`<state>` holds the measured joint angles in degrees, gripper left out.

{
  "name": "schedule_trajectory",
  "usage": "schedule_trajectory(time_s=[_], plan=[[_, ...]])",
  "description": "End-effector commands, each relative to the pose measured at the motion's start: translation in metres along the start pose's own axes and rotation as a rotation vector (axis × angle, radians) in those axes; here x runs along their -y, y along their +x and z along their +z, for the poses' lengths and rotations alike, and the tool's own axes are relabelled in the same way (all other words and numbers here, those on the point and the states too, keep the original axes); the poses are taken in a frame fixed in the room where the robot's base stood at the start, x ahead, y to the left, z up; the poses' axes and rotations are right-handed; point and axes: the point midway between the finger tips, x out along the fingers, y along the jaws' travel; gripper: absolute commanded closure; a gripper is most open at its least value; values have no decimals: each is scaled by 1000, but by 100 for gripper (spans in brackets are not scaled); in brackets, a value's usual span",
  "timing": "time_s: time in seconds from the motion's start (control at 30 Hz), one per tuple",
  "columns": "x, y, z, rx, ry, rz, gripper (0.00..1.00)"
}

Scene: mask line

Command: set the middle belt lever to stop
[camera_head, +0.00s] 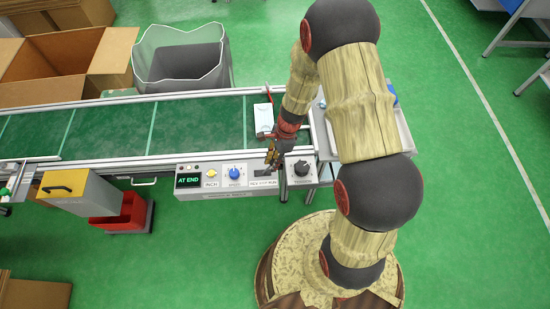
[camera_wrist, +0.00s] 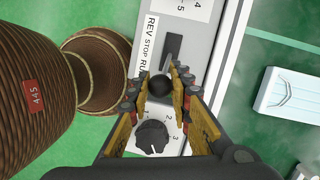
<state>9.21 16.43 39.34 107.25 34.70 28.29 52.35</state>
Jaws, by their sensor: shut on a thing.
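The belt lever has a round black knob (camera_wrist: 160,87), seen in the wrist view between the two fingers of my gripper (camera_wrist: 160,82). My gripper is shut on this knob. The dark lever slot (camera_wrist: 173,46) runs beside a label (camera_wrist: 149,45) reading REV, STOP, RUN. The knob appears at the RUN end of the slot, and the slot shows bare toward REV. In the head view my gripper (camera_head: 271,160) is over the right part of the control panel (camera_head: 215,192) and hides the knob. The panel display (camera_head: 188,181) reads AT END.
A black dial (camera_head: 302,168) sits just right of the lever; it also shows in the wrist view (camera_wrist: 152,137). A blue speed knob (camera_head: 235,173) and a yellow button (camera_head: 212,173) are to the left. A mask pack (camera_head: 264,118) lies at the belt's right end.

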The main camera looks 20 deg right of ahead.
Motion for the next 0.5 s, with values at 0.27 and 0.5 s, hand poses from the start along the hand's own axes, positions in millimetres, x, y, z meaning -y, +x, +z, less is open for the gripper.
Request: schedule_trajectory(time_s=[0.27,0.5], plan=[[1,-8,16,-119,13,32,100],[5,-5,24,-163,26,38,100]])
